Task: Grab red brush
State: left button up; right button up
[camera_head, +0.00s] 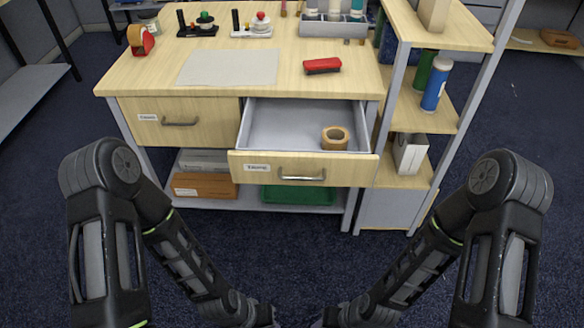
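A red brush-like block (322,66) lies on the wooden desk top (140,82), near the front edge above the open drawer. Its bristles are too small to make out. My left arm comes in from the left and my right arm from the right. Both reach down to the bottom middle of the view, low in front of the desk and well away from the red brush. Both grippers are cut off at the bottom edge, so their fingers do not show.
The left drawer (180,122) is shut. A pale sheet (229,67) lies left of the brush. A grey tray of bottles (333,27) stands behind it. A shelf (440,35) stands right.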

aim_at(313, 67)
jog(key=i+l, duration=0.15)
jog(key=l, duration=0.25)
jog(key=i+l, duration=0.15)
jog(key=l, duration=0.2)
jog(key=i+l+z, duration=0.1)
jog(key=l, duration=0.3)
jog(key=i+l, duration=0.2)
jog(key=l, duration=0.2)
jog(key=i+l, duration=0.15)
jog(key=l, duration=0.2)
jog(key=i+l+z, duration=0.1)
jog(key=l, duration=0.3)
jog(key=i+l, duration=0.2)
jog(key=l, duration=0.15)
